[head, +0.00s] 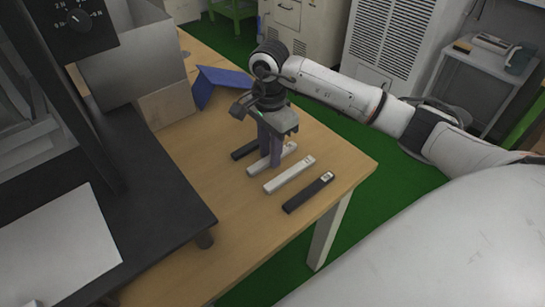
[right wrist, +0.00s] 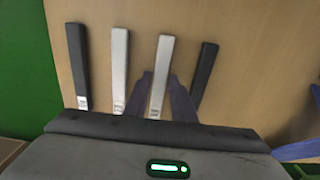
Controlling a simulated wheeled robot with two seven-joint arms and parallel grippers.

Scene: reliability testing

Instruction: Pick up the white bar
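Two white bars lie side by side on the wooden table between two black bars. My right gripper (head: 270,155) points down over the farther white bar (head: 257,169). In the right wrist view my right gripper (right wrist: 162,100) is open, with one finger on each side of that white bar (right wrist: 163,62). I cannot tell how far down its fingertips reach. The nearer white bar (head: 289,175) lies clear of the fingers; it also shows in the right wrist view (right wrist: 120,65). My left gripper is not in view.
One black bar (head: 308,192) lies nearest the table's right edge; the other black bar (head: 244,150) is partly behind the gripper. A blue folded object (head: 222,82) and a cardboard box (head: 165,104) stand farther back. A black platform (head: 155,215) is at the left. The wooden table (head: 245,235) is bare in front.

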